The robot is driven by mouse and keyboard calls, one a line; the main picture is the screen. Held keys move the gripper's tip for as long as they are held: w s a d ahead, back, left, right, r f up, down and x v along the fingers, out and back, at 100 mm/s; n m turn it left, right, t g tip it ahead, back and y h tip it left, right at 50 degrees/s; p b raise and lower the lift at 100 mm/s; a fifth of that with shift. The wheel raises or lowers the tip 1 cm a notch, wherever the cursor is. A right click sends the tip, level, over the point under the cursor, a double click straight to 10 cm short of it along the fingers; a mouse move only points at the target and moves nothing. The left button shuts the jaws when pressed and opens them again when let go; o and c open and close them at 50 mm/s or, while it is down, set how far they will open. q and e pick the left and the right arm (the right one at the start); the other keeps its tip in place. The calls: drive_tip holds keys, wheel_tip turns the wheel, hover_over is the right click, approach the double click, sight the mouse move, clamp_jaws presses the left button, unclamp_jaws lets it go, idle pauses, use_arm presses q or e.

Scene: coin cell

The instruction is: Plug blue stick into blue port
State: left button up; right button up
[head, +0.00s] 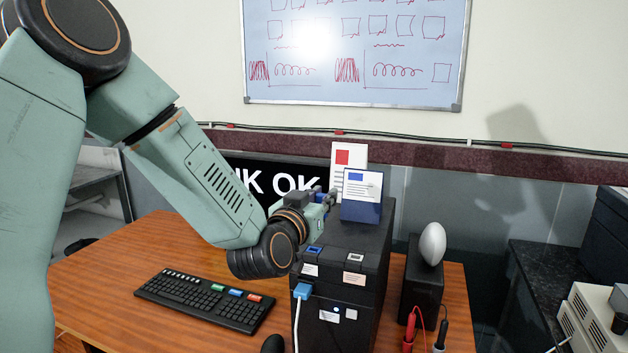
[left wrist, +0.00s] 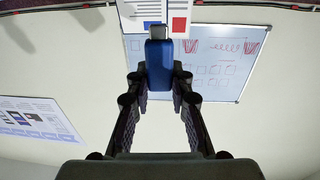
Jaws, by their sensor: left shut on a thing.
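My left gripper (head: 326,200) is above the top of a black tower case, beside the standing cards. It is shut on the blue stick (left wrist: 159,68), whose metal plug end points away from the fingers in the left wrist view. In the head view I cannot clearly make out the stick. The blue port (head: 313,250) is a blue-rimmed slot on the sloped upper front of the black tower (head: 350,240), below the gripper and apart from it. My right gripper is not in view.
A pale-rimmed port (head: 355,257) sits right of the blue one. A blue cable plug (head: 301,291) is on the tower's front. A blue-marked card (head: 362,189) and red-marked card (head: 345,156) stand behind. A keyboard (head: 203,300) lies left; a black box (head: 421,290) stands right.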

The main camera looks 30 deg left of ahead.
use_arm(q)
drive_tip(key=shift+w+a+f+n+y, duration=0.1)
drive_tip(key=shift+a+f+n+y, duration=0.05)
drive_tip(key=shift+a+y, duration=0.2)
drive_tip(key=shift+w+a+f+n+y, duration=0.15)
drive_tip(key=shift+a+y, duration=0.1)
drive_tip(key=shift+a, duration=0.2)
drive_tip(key=shift+a+f, duration=0.25)
drive_tip(key=shift+f, duration=0.1)
drive_tip(key=shift+s+d, duration=0.1)
drive_tip(key=shift+f+b, duration=0.15)
drive_tip(key=shift+b, duration=0.15)
wheel_tip(320, 180, down, 6)
drive_tip(key=b, duration=0.5)
drive_tip(key=shift+r, duration=0.2)
drive_tip(key=shift+r, duration=0.1)
drive_tip(key=shift+p, duration=0.4)
idle(0.7)
drive_tip(key=shift+f+b, duration=0.4)
drive_tip(key=shift+f, duration=0.15)
idle(0.4)
